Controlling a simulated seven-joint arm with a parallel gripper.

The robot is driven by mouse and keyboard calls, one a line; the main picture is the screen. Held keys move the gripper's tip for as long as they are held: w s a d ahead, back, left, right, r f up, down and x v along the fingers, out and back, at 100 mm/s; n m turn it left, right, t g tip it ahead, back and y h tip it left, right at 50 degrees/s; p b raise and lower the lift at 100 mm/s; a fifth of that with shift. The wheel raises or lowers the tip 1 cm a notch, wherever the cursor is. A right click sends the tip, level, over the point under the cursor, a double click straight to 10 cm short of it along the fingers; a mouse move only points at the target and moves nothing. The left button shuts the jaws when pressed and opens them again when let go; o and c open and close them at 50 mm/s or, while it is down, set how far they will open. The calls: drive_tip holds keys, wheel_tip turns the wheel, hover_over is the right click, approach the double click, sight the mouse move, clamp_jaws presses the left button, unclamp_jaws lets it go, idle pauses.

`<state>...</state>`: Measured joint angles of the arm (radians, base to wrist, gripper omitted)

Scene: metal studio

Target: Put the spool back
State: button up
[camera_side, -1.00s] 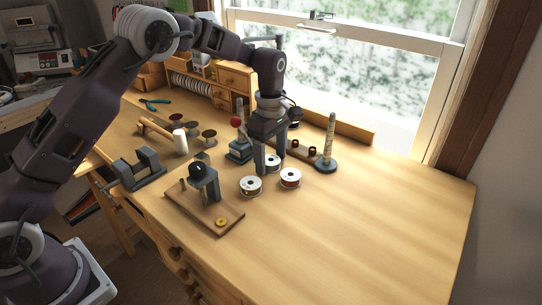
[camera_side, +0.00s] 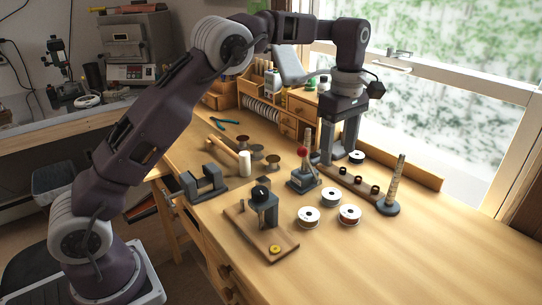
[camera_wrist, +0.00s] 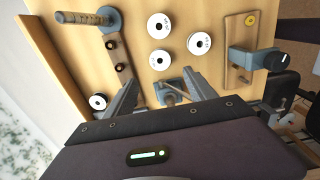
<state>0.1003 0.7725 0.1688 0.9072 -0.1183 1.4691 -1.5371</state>
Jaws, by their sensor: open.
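A fourth white spool with a dark centre (camera_side: 356,157) is by the far end of the peg rack. In the wrist view this fourth spool (camera_wrist: 98,102) is outside my left finger. My gripper (camera_side: 335,158) is open and empty, fingers pointing down near the rack's far end.
The wooden rack (camera_side: 345,177) carries short dark pegs. A ringed post (camera_side: 398,178) stands at its near end. A red-knobbed device (camera_side: 303,176) is left of my fingers. A wooden winding board (camera_side: 272,247) lies front left. The right bench is clear.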

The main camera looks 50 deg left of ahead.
drive_tip(key=s+a+r+m+t, duration=0.1)
drive_tip(key=s+r+m+t, duration=0.2)
drive_tip(key=s+r+m, duration=0.8)
drive_tip(key=s+f+m+t, duration=0.1)
drive_tip(key=s+f+m, duration=0.2)
drive_tip(key=s, duration=0.9)
drive_tip(key=s+f+m+t, duration=0.1)
drive_tip(key=s+f+m, duration=0.2)
drive_tip(key=s, duration=0.9)
drive_tip(key=shift+s+a+m+t, duration=0.15)
drive_tip(key=shift+a+m+t, duration=0.15)
drive_tip(key=shift+m, duration=0.2)
